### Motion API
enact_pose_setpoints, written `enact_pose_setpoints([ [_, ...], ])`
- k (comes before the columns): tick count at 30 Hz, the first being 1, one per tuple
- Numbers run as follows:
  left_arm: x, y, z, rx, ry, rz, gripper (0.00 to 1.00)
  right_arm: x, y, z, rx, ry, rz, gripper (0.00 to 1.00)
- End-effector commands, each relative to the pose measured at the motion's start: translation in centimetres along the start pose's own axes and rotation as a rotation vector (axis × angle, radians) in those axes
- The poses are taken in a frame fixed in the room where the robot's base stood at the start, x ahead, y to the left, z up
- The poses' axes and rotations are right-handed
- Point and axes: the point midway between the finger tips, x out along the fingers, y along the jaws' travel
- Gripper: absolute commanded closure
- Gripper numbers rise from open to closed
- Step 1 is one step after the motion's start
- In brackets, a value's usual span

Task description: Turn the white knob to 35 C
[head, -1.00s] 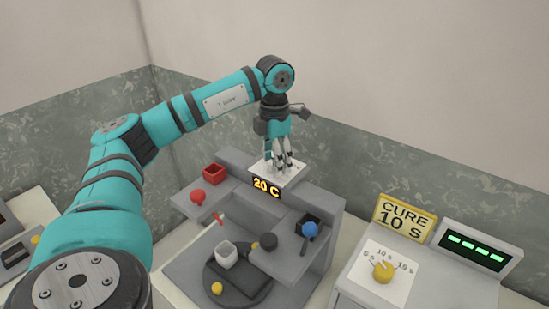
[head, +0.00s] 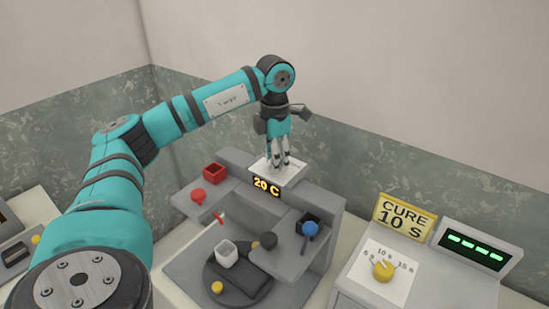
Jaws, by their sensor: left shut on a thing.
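My left gripper (head: 281,163) points down over the white dial plate (head: 289,178) on top of the grey machine (head: 333,226). Its fingers are closed around the spot where the white knob sits. The knob itself is hidden by the fingers, so its pointer cannot be read. The display (head: 266,187) below the plate reads 20 C. My right gripper is not in view.
The machine carries a red knob (head: 198,195), a red box (head: 215,173), a blue ball-topped lever (head: 310,229) and a white cup (head: 227,254). At right stand a yellow dial knob (head: 383,271) and a "CURE 10 S" sign (head: 404,217).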

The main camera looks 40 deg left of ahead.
Motion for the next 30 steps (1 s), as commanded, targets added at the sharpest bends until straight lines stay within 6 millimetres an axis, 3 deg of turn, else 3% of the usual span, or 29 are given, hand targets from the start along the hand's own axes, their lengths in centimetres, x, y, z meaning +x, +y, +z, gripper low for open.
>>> enact_pose_setpoints([
  [18, -0.07, 0.01, 0.04, 0.484, -0.001, 0.001, 1.00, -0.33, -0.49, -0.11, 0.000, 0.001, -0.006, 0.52],
  [30, -0.08, -0.01, 0.08, 0.673, -0.003, 0.001, 1.00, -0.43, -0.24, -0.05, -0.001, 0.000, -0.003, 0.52],
])
